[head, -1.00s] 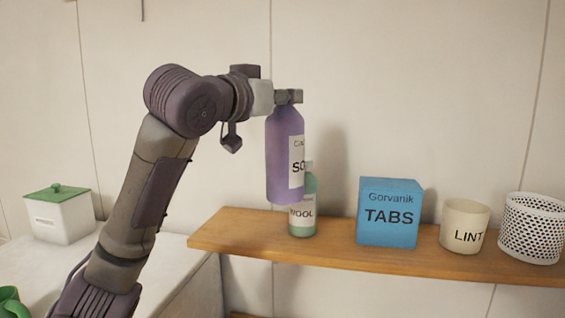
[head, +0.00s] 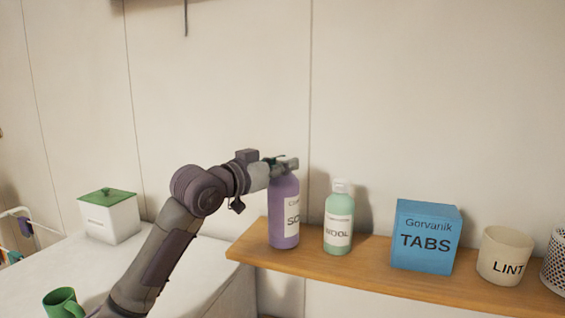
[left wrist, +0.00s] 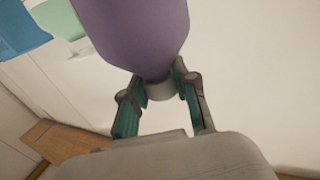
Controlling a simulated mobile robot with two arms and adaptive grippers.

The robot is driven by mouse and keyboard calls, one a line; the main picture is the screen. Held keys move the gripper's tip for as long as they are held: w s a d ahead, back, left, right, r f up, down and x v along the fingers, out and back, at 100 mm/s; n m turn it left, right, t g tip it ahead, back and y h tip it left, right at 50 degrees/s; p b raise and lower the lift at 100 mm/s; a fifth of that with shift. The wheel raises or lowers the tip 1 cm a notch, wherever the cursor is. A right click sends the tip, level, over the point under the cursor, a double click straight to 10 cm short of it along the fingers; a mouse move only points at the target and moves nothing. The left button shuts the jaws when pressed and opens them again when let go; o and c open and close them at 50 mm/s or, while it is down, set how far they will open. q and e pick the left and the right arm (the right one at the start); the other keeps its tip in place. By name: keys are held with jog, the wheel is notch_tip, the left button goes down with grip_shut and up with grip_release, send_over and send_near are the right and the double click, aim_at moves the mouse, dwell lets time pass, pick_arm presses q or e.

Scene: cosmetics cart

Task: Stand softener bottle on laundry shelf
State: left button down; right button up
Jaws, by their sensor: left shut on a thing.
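The purple softener bottle (head: 284,212) is upright at the left end of the wooden laundry shelf (head: 360,275). Its base appears to be on or just above the board; I cannot tell whether it bears its weight. My left gripper (head: 284,164) is shut on the bottle's top. In the left wrist view the fingers (left wrist: 160,88) hold the cap, and the purple body (left wrist: 135,30) extends beyond them. The bottle's label faces partly right. My right gripper is not in view.
A green WOOL bottle (head: 338,222) stands close to the right of the purple one, with a small gap. Further right are a blue TABS box (head: 425,235), a cream LINT pot (head: 504,256) and a white perforated holder (head: 556,262). A green-lidded box (head: 110,220) and green mug (head: 62,303) are left.

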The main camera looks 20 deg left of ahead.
pick_arm(q)
jog(key=shift+f, duration=0.3)
jog(key=shift+s+a+f, duration=0.1)
jog(key=shift+a+f, duration=0.05)
jog(key=shift+f, duration=0.05)
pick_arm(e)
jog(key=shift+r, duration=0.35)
pick_arm(q)
jog(key=c, duration=0.9)
grip_release()
jog(key=shift+f, duration=0.15)
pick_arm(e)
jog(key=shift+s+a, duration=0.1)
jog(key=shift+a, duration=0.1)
